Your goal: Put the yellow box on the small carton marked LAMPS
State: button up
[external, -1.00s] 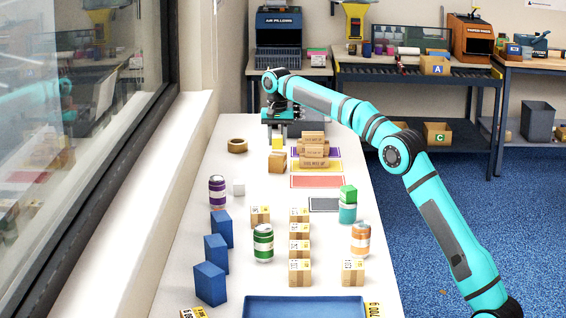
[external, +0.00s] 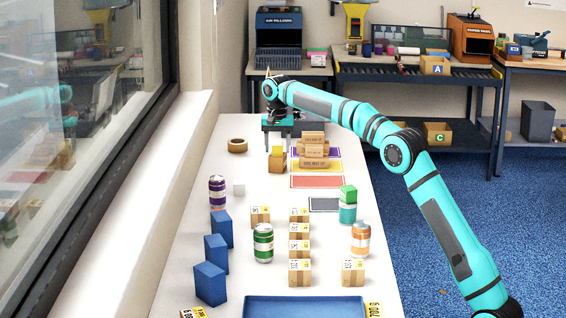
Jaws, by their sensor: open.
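The yellow box (external: 277,151) shows at the far part of the white table, directly above a small brown carton (external: 278,164). It appears to rest on that carton's top. Any marking on this carton is too small to read, so I cannot tell from it whether it says LAMPS. My gripper (external: 278,141) points down just above the yellow box, with its fingers apart. The finger ends are small, and any contact with the box is unclear.
Stacked brown cartons (external: 314,153) stand close on the right of the gripper. A tape roll (external: 237,145) lies to the left. Nearer are cans, blue blocks (external: 210,284), small cartons and a blue tray (external: 305,307). A red mat (external: 317,181) lies bare.

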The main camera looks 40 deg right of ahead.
aim_at(278, 144)
jog(key=shift+r, duration=0.1)
notch_tip(278, 144, up, 12)
dwell(0.8)
dwell(0.3)
